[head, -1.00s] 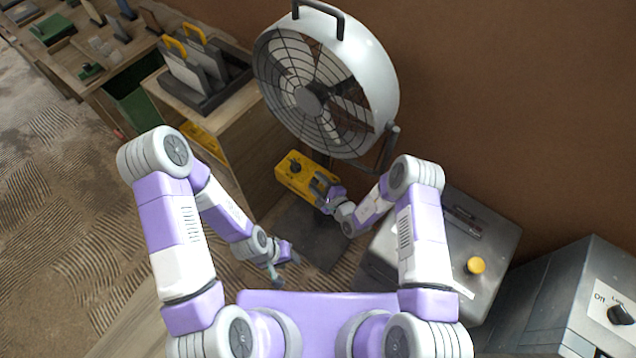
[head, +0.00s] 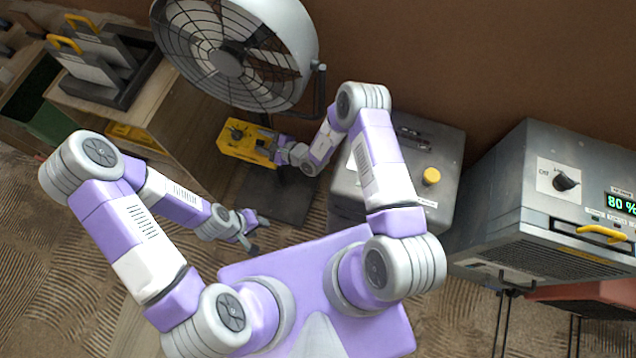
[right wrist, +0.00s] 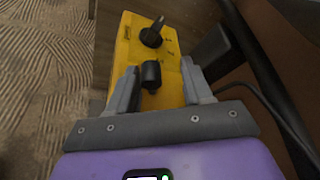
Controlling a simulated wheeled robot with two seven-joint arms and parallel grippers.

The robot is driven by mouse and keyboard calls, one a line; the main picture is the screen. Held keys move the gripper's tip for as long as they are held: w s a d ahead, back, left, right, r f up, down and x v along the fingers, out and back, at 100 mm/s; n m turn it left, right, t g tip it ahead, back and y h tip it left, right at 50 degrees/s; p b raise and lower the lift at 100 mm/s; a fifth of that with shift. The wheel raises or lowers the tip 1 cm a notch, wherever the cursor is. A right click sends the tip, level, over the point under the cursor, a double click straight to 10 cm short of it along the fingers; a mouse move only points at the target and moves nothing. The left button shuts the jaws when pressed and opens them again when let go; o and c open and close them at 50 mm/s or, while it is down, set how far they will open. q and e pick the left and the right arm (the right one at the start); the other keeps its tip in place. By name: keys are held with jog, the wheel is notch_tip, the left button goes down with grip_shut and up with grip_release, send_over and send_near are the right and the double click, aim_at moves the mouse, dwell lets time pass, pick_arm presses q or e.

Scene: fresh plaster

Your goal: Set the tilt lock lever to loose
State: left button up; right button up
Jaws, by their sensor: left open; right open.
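A yellow control box (head: 238,140) stands below the drum fan (head: 235,55). In the right wrist view the box (right wrist: 172,55) carries a black knob with a pointer (right wrist: 154,34) and, nearer, a short black cylindrical part (right wrist: 151,74). I cannot tell whether either is the tilt lock lever. A dark fitting (head: 320,68) sits at the side of the fan's frame. My right gripper (head: 264,142) is open at the box; its fingers (right wrist: 160,85) stand either side of the cylindrical part, contact unclear. My left gripper (head: 250,232) is open and empty, low over the floor.
A grey case with a yellow button (head: 431,176) stands close to my right arm. A grey unit with a dial and an "80 %" display (head: 540,190) is at the right. A wooden cabinet (head: 160,105) with a dark tray is at the left. A cable (right wrist: 270,110) runs beside the box.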

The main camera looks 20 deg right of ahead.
jog(key=shift+w+d+m+g+b, duration=0.55)
jog(key=shift+w+m, duration=0.1)
jog(key=shift+m, duration=0.35)
jog(key=m+b, duration=0.1)
jog(key=w+d+m+g+y+b, duration=0.1)
jog(key=shift+w+f+m+g, duration=0.1)
jog(key=shift+w+m+g, duration=0.15)
jog(key=shift+w+m, duration=0.05)
jog(key=shift+d, duration=0.15)
jog(key=p+v, duration=0.2)
jog(key=v, duration=0.5)
jog(key=s+n+g+h+p, duration=0.45)
jog(key=s+n+g, duration=0.65)
jog(key=s, duration=1.1)
jog(key=s+d+r+n+t+h+p, duration=0.1)
jog(key=s+d+r+n+t+p, duration=0.2)
jog(key=n, duration=0.8)
jog(key=shift+s+r+h+p, duration=0.35)
jog(key=shift+s+r+p, duration=0.25)
jog(key=shift+r+p, duration=0.75)
